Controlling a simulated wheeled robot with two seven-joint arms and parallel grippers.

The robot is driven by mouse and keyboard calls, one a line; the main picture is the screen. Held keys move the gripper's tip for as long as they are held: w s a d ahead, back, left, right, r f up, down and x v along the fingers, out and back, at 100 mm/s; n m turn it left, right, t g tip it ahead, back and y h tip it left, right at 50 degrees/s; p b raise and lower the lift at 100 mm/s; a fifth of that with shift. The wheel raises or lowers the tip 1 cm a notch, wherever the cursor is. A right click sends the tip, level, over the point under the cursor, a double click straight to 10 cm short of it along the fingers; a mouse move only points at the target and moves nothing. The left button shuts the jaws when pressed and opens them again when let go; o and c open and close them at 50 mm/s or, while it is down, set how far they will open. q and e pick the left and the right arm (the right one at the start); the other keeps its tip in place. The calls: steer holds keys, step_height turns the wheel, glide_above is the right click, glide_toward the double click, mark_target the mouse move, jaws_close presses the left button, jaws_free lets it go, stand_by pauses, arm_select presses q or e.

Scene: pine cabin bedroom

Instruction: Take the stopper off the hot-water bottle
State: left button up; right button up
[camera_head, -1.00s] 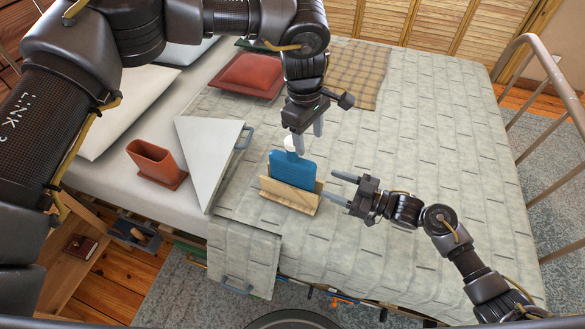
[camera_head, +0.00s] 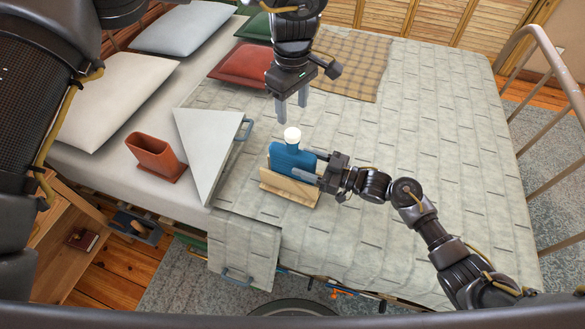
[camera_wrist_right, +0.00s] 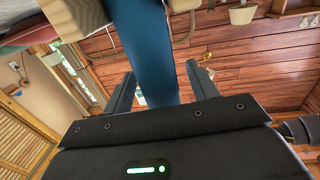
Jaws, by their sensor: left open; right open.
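The blue hot-water bottle (camera_head: 290,158) stands upright in a light wooden holder (camera_head: 288,188) on the bed. Its white stopper (camera_head: 292,135) is on top of the neck. My left gripper (camera_head: 291,108) is open, pointing down just above and behind the stopper, apart from it as far as I can see. My right gripper (camera_head: 312,166) is open at the bottle's right side. In the right wrist view the blue bottle (camera_wrist_right: 146,45) stands between the two open fingers (camera_wrist_right: 158,88); I cannot tell whether they touch it.
A red cushion (camera_head: 240,65) and pillows lie at the back left. The quilt (camera_head: 430,130) is clear to the right. A metal bed rail (camera_head: 545,100) stands at the far right.

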steer(key=shift+x, duration=1)
jaws_close()
